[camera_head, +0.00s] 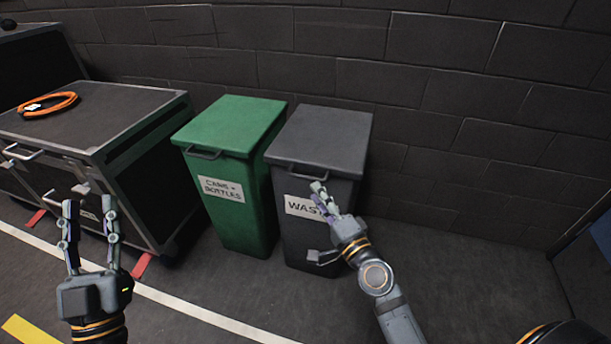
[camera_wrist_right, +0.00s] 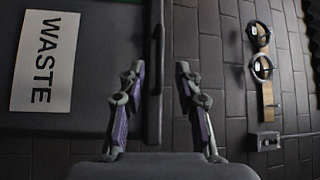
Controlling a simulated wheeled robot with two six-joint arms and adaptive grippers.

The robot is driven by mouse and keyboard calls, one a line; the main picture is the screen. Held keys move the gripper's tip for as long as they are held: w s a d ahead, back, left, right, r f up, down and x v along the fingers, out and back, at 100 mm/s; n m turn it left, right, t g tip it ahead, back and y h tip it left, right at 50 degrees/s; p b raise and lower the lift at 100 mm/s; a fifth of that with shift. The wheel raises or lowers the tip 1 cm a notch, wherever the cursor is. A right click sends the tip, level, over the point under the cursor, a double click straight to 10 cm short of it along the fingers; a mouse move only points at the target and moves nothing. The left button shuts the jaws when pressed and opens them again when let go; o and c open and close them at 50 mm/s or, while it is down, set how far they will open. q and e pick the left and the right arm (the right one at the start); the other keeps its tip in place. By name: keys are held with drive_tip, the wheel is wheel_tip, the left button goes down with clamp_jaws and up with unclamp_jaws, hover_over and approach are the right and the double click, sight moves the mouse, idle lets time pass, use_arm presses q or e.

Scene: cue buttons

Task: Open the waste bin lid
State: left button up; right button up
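The waste bin (camera_head: 280,215) is dark grey, with a white label partly covered by my right gripper. Its flat lid (camera_head: 322,138) is shut, with a bar handle (camera_head: 303,168) on the front edge. My right gripper (camera_head: 318,189) is open in front of the bin, just below the handle in the head view. In the right wrist view the WASTE label (camera_wrist_right: 45,60) is at the left, and the dark handle (camera_wrist_right: 156,60) appears between the open fingers (camera_wrist_right: 160,70); contact cannot be told. My left gripper (camera_head: 89,207) is open and empty, far left of the bin.
A green cans and bottles bin (camera_head: 232,215) stands close to the left, lid shut. A dark case (camera_head: 150,150) with an orange cable coil (camera_head: 48,104) is further left. A brick wall (camera_head: 440,100) rises behind. The floor at right is clear.

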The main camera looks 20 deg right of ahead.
sight(306, 177)
use_arm(q)
drive_tip(key=w+f+g, duration=0.1)
drive_tip(key=f+g, duration=0.2)
drive_tip(key=f, duration=0.3)
drive_tip(key=w+f+n+g+y+p, duration=0.1)
drive_tip(key=w+f+g, duration=0.1)
drive_tip(key=f, duration=0.4)
drive_tip(key=shift+w+f+g, duration=0.15)
drive_tip(key=shift+f+g, duration=0.15)
drive_tip(key=shift+g, duration=0.3)
use_arm(e)
drive_tip(key=x, duration=0.7)
drive_tip(key=shift+w+a, duration=0.1)
use_arm(q)
drive_tip(key=shift+a, duration=0.1)
use_arm(e)
clamp_jaws()
